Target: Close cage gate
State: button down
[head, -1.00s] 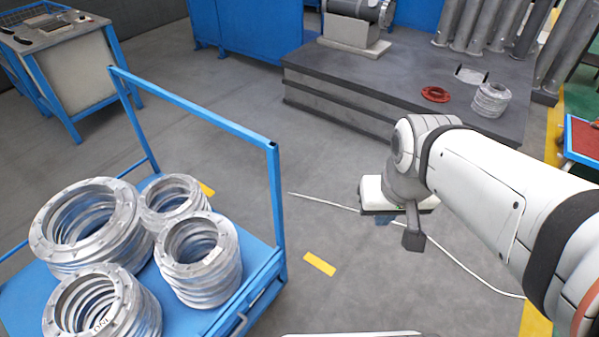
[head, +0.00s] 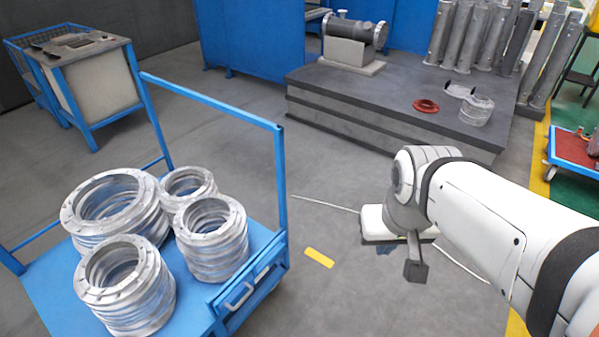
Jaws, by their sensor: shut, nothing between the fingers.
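No gate that I can make out shows in the head view. A blue mesh-sided cage or crate (head: 22,62) stands at the far left edge, partly hidden behind a workbench; I cannot tell whether it has a gate. My gripper (head: 415,268) is right of centre, at the end of my white arm, pointing down over bare floor. It is shut and holds nothing. It is well apart from the mesh cage and touches nothing that I can see.
A blue trolley (head: 48,296) with several stacks of metal rings and a tall handle frame stands at the left front. A grey platform (head: 335,122) with a flanged shell (head: 355,32) is at the back. A white cable lies on the floor. Grey floor between trolley and platform is open.

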aim_at(252, 268)
jog(key=u, duration=0.15)
jog(key=i, duration=0.95)
jog(key=z, duration=0.1)
